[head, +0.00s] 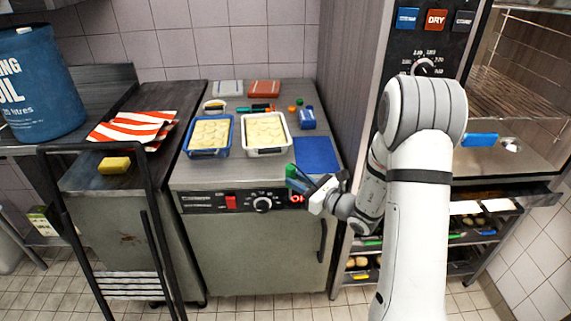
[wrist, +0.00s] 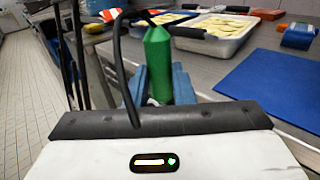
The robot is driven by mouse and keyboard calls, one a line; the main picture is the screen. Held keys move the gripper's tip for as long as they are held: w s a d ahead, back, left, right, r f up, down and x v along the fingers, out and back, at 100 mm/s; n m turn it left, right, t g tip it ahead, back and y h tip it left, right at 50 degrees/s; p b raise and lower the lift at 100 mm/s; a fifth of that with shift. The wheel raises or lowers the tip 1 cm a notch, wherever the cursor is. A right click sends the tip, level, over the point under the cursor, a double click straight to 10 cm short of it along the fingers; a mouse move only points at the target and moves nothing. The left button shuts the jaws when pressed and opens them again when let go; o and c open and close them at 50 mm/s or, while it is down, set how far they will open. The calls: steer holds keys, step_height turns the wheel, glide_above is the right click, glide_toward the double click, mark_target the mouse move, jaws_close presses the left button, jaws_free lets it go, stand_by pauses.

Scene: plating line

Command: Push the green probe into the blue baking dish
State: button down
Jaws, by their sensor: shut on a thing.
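The green probe (wrist: 158,65) stands upright between the blue fingers of my gripper (wrist: 158,86) in the wrist view, with a black cable at its top. In the head view my gripper (head: 298,182) holds the probe (head: 290,170) in front of the counter's front edge, by the control panel. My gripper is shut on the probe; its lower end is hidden. The blue baking dish (head: 207,154) sits on the counter at left, full of pale, sliced-looking food. My gripper is to the right of and nearer than this dish, apart from it.
A white dish (head: 266,154) of similar food sits right of the blue dish. A blue mat (head: 316,154) lies at the counter's right, with a blue box (head: 307,119) behind it. A dark-framed trolley (head: 100,187) with a yellow sponge (head: 114,165) stands at left.

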steer(key=s+d+f+m+t+h, duration=0.1)
steer(key=d+f+h, duration=0.1)
steer(key=f, duration=0.4)
steer(key=s+d+f+m+t+h, duration=0.1)
steer(key=d+f+m+t+h, duration=0.1)
steer(key=d+f, duration=0.3)
steer(key=shift+s+f+t, duration=0.25)
steer(key=shift+f+t, duration=0.05)
steer(key=shift+f, duration=0.45)
